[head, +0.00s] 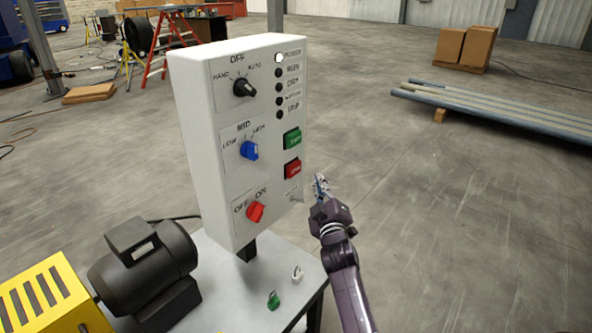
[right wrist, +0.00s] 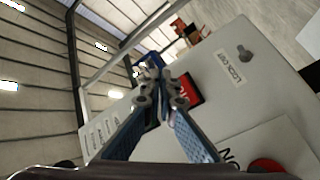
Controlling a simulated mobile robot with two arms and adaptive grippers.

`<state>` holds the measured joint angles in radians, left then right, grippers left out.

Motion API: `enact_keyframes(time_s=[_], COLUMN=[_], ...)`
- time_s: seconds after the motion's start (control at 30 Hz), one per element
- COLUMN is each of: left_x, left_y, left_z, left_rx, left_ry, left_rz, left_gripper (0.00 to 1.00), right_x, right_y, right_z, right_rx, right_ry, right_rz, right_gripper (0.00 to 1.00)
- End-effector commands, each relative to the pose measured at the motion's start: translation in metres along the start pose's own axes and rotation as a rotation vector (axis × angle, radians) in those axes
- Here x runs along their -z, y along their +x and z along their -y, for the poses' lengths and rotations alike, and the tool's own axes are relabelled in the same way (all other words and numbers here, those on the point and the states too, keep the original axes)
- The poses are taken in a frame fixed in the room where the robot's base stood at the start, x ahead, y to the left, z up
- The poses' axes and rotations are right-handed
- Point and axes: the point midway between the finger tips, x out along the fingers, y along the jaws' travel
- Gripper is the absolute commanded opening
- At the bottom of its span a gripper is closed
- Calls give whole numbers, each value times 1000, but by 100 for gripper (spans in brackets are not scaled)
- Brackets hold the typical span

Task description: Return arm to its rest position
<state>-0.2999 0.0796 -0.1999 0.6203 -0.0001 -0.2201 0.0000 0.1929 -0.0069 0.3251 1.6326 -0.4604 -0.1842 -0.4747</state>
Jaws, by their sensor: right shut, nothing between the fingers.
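My right gripper (head: 321,186) is raised just to the right of the white control panel (head: 213,138) in the head view. Its fingers are shut and empty; in the right wrist view the closed fingertips (right wrist: 152,68) show in front of the panel face, and I cannot tell whether they touch it. The panel has a black knob (head: 244,88), a blue knob (head: 249,150), a red knob (head: 255,211), a green button (head: 292,137) and a red button (head: 292,168). The top indicator lamp (head: 279,58) is lit white. My left gripper is not in view.
The panel stands on a small table (head: 215,277) holding a black motor (head: 142,262), a green tag-like item (head: 273,299) and a pale one (head: 297,273). A yellow guard (head: 50,297) is at lower left. Pipes (head: 490,112) and boxes (head: 464,48) lie far right. Floor right of my arm is clear.

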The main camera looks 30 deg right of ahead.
Motion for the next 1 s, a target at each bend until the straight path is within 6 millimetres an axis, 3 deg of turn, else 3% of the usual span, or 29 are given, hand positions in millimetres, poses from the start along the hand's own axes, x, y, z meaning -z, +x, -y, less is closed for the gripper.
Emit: enact_keyframes(time_s=[0.43, 0.57, 0.67, 0.77, 0.87, 1.0], left_x=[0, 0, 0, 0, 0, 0], left_y=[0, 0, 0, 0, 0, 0], left_z=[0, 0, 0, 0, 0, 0], left_rx=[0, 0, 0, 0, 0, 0], left_ry=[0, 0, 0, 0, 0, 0], left_rz=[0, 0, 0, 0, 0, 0], left_gripper=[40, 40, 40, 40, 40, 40], right_x=[0, -10, -31, -62, -96, -146], right_y=[0, -4, -14, -37, -69, -128], right_z=[1, 23, 69, 132, 194, 270], right_rx=[1, 43, 128, 245, 362, 513], right_ry=[0, 12, 37, 74, 112, 157], right_rz=[1, 15, 46, 99, 163, 268], right_gripper=[0, 0, 0, 0, 0, 0])
